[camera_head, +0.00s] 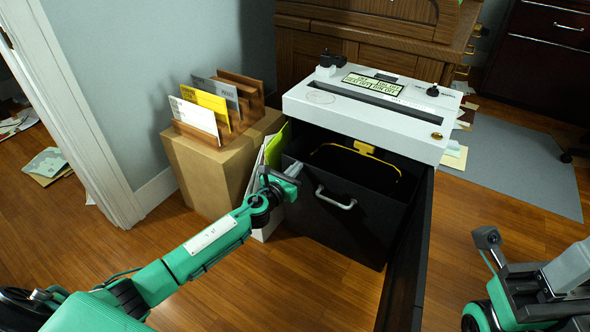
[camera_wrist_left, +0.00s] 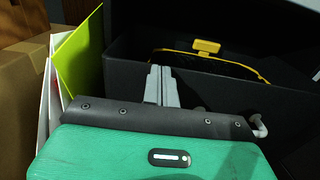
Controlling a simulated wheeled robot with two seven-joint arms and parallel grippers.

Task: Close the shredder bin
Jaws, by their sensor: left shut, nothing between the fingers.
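The shredder (camera_head: 370,105) has a light grey top and a black body. Its black bin (camera_head: 340,222) is pulled out at the front, with a silver handle (camera_head: 336,199) and a yellow-rimmed opening inside. The bin also shows in the left wrist view (camera_wrist_left: 125,65), with the yellow tab (camera_wrist_left: 207,46) behind its front wall. My left gripper (camera_head: 292,172) is shut and empty at the bin's upper left front corner. In the left wrist view its fingers (camera_wrist_left: 160,84) overlap the front wall; I cannot tell whether they touch.
A cardboard box (camera_head: 200,175) with a wooden file sorter (camera_head: 240,95) stands left of the shredder. White and green folders (camera_head: 266,170) stand between box and bin. A black door panel (camera_head: 408,270) stands open right of the bin. The wooden floor in front is clear.

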